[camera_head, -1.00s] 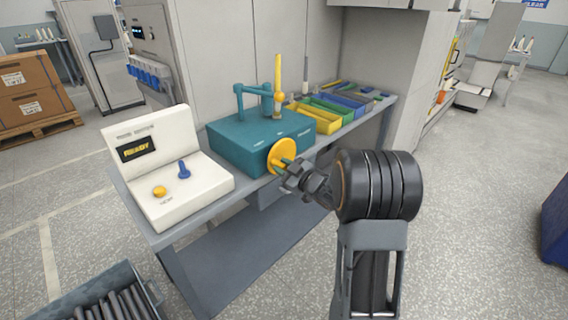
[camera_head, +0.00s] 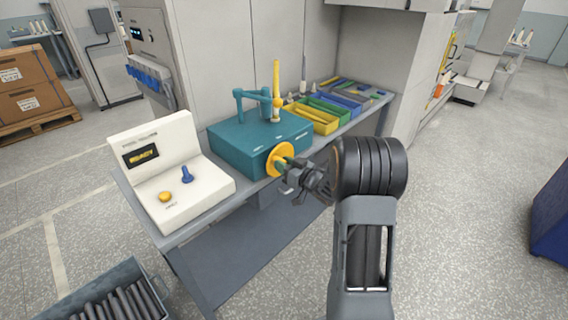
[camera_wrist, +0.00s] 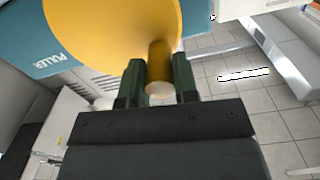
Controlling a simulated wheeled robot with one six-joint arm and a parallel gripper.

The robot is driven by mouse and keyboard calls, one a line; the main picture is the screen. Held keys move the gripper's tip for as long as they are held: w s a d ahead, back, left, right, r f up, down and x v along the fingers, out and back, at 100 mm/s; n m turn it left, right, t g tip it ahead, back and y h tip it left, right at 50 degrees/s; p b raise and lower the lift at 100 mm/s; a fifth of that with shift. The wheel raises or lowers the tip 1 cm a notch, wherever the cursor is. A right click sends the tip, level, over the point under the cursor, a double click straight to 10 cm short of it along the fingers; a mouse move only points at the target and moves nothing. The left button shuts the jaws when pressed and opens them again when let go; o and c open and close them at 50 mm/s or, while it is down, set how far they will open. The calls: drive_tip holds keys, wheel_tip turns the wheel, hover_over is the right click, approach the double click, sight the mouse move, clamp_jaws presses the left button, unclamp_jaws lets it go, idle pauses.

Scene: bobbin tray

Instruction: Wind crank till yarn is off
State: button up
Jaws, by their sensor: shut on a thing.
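The teal puller box (camera_head: 258,140) stands on the grey bench, with a yellow crank disc (camera_head: 280,158) on its near right face. My gripper (camera_head: 290,180) is at the disc. In the wrist view, its green fingers (camera_wrist: 160,82) are shut around the crank's short brown-yellow handle (camera_wrist: 159,58), which stands out from the yellow disc. The box's lettering "PULLER" shows there too. On top of the box are a bent teal arm (camera_head: 252,95) and an upright yellow spindle (camera_head: 276,78). Any yarn on it is too small to tell.
A white console (camera_head: 165,170) left of the box reads "READY" and has a yellow button and a blue lever. Yellow, green and blue bins (camera_head: 318,116) lie behind on the bench. A crate of dark rods (camera_head: 118,295) stands on the floor at lower left.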

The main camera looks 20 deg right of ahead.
drive_tip(key=shift+r, duration=0.1)
drive_tip(key=o, duration=0.9)
drive_tip(key=v, duration=1.3)
drive_tip(key=shift+s+d, duration=0.15)
drive_tip(key=shift+s, duration=0.2)
